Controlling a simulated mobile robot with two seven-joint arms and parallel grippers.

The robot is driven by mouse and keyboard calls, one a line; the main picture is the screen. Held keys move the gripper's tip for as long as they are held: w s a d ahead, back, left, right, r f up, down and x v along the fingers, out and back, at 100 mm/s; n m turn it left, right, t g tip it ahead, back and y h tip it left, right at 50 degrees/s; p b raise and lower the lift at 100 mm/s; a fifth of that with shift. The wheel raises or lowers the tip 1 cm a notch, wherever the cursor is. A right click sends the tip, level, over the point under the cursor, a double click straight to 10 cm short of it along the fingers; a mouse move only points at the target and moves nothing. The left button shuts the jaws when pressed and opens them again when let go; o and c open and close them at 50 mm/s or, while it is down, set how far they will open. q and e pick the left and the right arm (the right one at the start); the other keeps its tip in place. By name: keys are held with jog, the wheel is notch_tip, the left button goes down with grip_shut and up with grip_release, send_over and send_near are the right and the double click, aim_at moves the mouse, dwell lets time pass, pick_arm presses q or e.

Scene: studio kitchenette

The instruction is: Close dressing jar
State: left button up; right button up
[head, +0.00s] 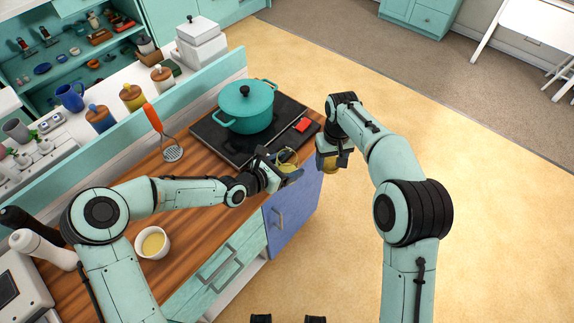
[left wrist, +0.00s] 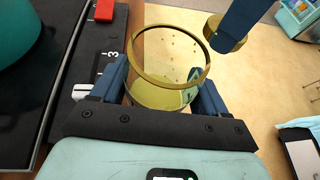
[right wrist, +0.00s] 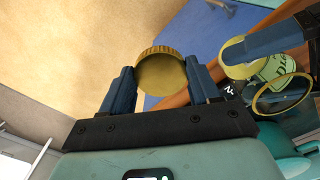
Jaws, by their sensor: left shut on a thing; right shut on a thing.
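The dressing jar (head: 289,157) is clear glass with a gold rim and some yellowish content at its bottom. My left gripper (head: 275,172) is shut around its sides, and its mouth is open in the left wrist view (left wrist: 170,60). The round gold lid (head: 330,163) is in my right gripper (head: 333,155), held to the right of the jar and apart from it. The lid shows between the fingers in the right wrist view (right wrist: 160,73) and beyond the jar in the left wrist view (left wrist: 230,38). A green label shows on the jar in the right wrist view (right wrist: 280,68).
A teal pot (head: 246,108) stands on the black cooktop (head: 215,135), behind the jar. A masher (head: 160,130) and a white bowl (head: 153,242) are on the wooden counter.

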pick_arm(q)
jog(key=shift+r, duration=0.1)
pick_arm(e)
jog(key=w+a+r+n, duration=0.2)
jog(key=a+r, duration=0.4)
jog(key=r, duration=0.1)
jog(key=n, duration=0.2)
send_near(288, 149)
jog(key=s, duration=0.3)
jog(key=shift+w+a+r, duration=0.1)
jog(key=shift+w+r, duration=0.1)
jog(key=shift+f, duration=0.1)
jog(key=shift+f, duration=1.95)
jog(key=shift+f, duration=0.9)
jog(key=shift+f, duration=0.5)
